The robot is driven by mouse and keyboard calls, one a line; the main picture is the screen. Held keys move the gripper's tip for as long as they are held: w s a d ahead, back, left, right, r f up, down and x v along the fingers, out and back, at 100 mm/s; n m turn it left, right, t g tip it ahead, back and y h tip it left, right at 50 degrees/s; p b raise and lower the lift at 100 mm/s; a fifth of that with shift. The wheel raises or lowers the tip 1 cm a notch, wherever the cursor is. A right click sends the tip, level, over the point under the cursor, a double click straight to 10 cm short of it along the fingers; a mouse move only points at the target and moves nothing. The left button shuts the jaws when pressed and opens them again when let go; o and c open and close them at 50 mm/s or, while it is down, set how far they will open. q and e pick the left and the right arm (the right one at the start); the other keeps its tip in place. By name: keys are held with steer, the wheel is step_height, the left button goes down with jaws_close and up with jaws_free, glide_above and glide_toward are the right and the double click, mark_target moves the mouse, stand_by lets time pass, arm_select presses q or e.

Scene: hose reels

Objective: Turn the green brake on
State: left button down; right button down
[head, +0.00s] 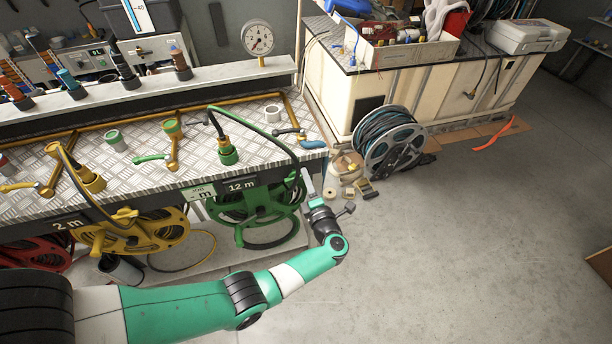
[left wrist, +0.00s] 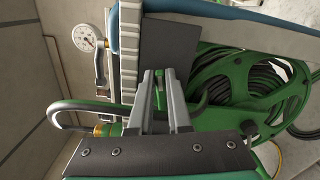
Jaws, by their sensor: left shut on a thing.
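The green hose reel (head: 258,205) hangs under the bench front below a "12 m" label. It also fills the right of the left wrist view (left wrist: 208,77). My left gripper (head: 307,182) is at the right side of this reel, by the bench corner. In the left wrist view its two grey fingers (left wrist: 161,95) are closed about a small green part, which looks like the green brake (left wrist: 159,94). Most of that part is hidden by the fingers, so its setting cannot be told. My right gripper is in neither view.
The yellow reel (head: 135,232) and red reel (head: 35,252) hang to the left. A green hose (head: 262,129) arches from the bench top past my left gripper. A grey hose reel (head: 390,142) stands on the floor behind. The floor at right is largely clear.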

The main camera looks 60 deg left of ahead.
arm_select(q)
steer(key=shift+f+m, duration=0.3)
steer(key=shift+m, duration=0.9)
steer(key=c, duration=0.9)
jaws_free()
steer(key=shift+o, duration=0.2)
steer(key=p+v, duration=0.2)
steer(key=v, duration=0.9)
steer(key=shift+d, duration=0.3)
